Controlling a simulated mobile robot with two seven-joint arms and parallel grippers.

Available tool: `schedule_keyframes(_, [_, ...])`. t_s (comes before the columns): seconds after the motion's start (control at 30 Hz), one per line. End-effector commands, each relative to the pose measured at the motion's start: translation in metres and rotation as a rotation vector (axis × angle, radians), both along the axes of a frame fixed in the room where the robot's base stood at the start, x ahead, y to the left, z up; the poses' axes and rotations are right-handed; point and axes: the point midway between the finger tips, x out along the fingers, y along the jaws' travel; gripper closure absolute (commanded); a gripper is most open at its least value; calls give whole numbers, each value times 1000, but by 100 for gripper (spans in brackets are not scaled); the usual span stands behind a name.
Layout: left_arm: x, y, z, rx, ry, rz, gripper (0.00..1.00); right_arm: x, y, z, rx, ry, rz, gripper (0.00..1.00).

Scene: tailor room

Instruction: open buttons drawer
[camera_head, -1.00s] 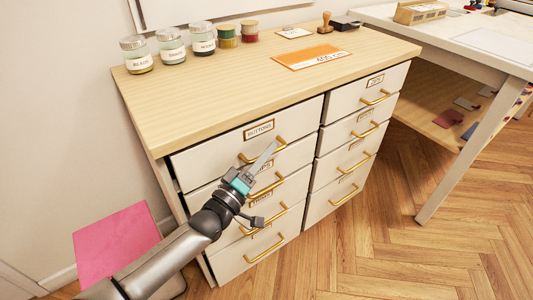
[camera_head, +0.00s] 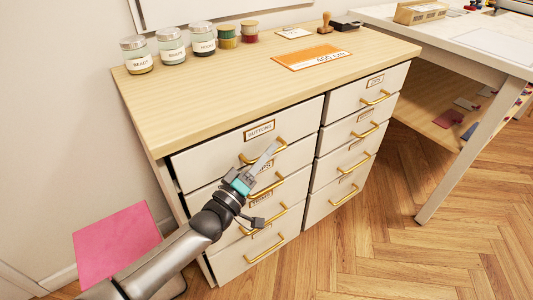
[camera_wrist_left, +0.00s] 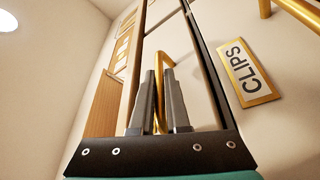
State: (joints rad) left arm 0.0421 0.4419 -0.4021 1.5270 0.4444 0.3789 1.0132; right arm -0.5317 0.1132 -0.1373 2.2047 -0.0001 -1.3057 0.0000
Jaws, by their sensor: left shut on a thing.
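The buttons drawer (camera_head: 215,150) is the top drawer of the left column, with a white front, a "BUTTONS" label (camera_head: 259,130) and a gold bar handle (camera_head: 246,161). Its front looks about in line with the drawers below; I cannot tell if it stands slightly out. My left gripper (camera_head: 267,158) reaches up to this handle from below. In the left wrist view, the two fingers (camera_wrist_left: 160,100) are shut on the handle (camera_wrist_left: 161,68), which stands between them. The fingers partly hide the handle in the head view. My right gripper is not in view.
The clips drawer, with its label (camera_wrist_left: 248,73), lies just below. More gold-handled drawers stand in a right column (camera_head: 350,105). The wooden top (camera_head: 200,95) holds jars (camera_head: 138,55), spools (camera_head: 227,37) and an orange card (camera_head: 311,57). Floor in front (camera_head: 370,240) is clear.

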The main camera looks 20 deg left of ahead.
Motion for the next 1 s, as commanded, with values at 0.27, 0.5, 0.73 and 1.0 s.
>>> schedule_keyframes(0.27, [-18,-22,2,-5,4,0,100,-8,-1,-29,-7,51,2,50])
schedule_keyframes(0.5, [-46,-58,2,-5,6,-2,100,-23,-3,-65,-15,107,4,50])
schedule_keyframes(0.73, [-76,-97,2,-5,4,-1,100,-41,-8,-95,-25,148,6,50])
schedule_keyframes(1.0, [-113,-144,1,-3,3,0,100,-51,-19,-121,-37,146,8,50])
